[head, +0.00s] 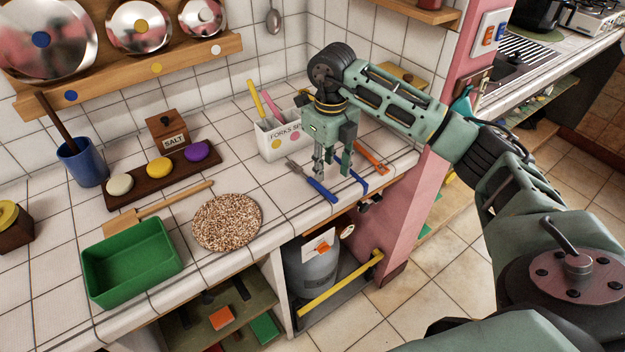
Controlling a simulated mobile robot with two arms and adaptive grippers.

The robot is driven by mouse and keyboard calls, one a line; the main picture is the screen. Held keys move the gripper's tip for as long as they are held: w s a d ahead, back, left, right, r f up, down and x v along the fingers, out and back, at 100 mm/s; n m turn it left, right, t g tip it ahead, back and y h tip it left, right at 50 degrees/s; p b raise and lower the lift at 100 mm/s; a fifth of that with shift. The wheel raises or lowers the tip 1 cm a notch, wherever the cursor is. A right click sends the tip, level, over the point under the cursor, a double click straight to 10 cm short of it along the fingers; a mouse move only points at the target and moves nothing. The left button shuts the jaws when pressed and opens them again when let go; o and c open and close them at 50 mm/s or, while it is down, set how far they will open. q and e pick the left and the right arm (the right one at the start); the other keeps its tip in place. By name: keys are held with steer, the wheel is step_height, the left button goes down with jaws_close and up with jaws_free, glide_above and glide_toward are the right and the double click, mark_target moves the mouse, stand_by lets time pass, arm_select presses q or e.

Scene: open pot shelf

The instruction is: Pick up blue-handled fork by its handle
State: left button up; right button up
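A fork with grey tines and a blue handle (321,190) lies on the white tiled counter, tines toward the back left and handle toward the front edge. My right gripper (332,174) points down just above and behind the handle. Its two fingers are apart with nothing seen between them. I cannot tell whether a fingertip touches the counter. My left gripper is out of view.
An orange-handled utensil (371,156) lies further right. A round speckled mat (227,221) and green tray (131,262) lie left. The counter's front edge is close to the fork.

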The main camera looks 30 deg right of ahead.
mark_target(323, 189)
steer(key=f, duration=0.1)
steer(key=f+p, duration=0.1)
steer(key=f, duration=0.1)
steer(key=a+f+p, duration=0.1)
steer(key=f, duration=0.1)
steer(key=shift+w+f, duration=0.15)
steer(key=shift+f, duration=0.35)
steer(key=shift+c, duration=0.6)
jaws_close()
